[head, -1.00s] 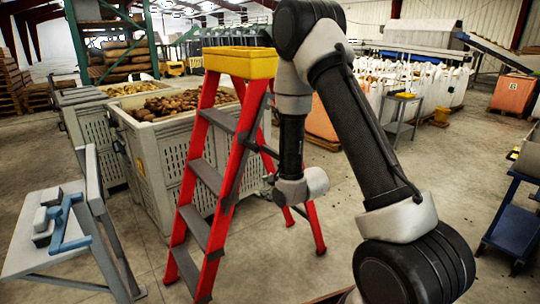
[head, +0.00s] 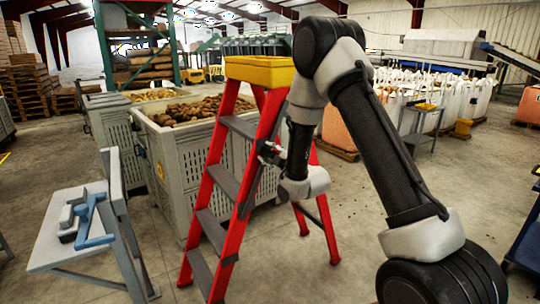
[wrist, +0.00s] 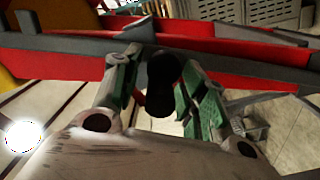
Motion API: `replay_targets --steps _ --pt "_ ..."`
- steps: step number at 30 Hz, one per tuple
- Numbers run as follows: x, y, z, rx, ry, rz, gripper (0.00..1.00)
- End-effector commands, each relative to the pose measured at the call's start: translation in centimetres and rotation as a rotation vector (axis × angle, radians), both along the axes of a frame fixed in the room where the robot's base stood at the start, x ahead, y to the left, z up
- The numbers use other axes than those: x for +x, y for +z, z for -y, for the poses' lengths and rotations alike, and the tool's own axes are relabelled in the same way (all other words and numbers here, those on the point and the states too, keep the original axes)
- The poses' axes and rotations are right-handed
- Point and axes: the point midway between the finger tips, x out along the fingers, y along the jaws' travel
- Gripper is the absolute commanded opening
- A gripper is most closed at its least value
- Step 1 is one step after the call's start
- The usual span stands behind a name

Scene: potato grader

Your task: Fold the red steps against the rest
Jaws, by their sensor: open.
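The red steps (head: 230,175) stand open and upright in the head view, with grey treads and a yellow top (head: 258,70). Their rear legs are spread to the right. My gripper (head: 268,152) is at the right side of the front frame, about mid-height, partly hidden by the frame and my arm. In the wrist view my gripper (wrist: 165,68) is open, its green-padded fingers apart. A red rail with grey edging (wrist: 235,62) crosses just beyond the fingertips; contact is unclear. A dark rounded part shows between the fingers. I cannot tell which thing is the rest.
A grey slatted bin of potatoes (head: 185,160) stands close behind the steps. A grey stand (head: 75,225) with a blue-handled item (head: 95,225) is at the left. A blue cart (head: 522,240) is at the right edge. Some floor between is clear.

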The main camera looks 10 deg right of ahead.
Motion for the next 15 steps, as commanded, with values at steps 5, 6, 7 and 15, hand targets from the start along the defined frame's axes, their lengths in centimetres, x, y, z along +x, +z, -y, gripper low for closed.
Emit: replay_targets --steps 5,6,7,15 --pt "0.21 -0.04 -0.07 0.0 0.0 -0.001 0.42" --pt "0.2 -0.04 -0.06 0.0 0.0 -0.001 0.42" --pt "0.2 -0.04 -0.06 0.0 0.0 -0.001 0.42" --pt "0.18 -0.04 -0.07 0.0 0.0 -0.001 0.0"
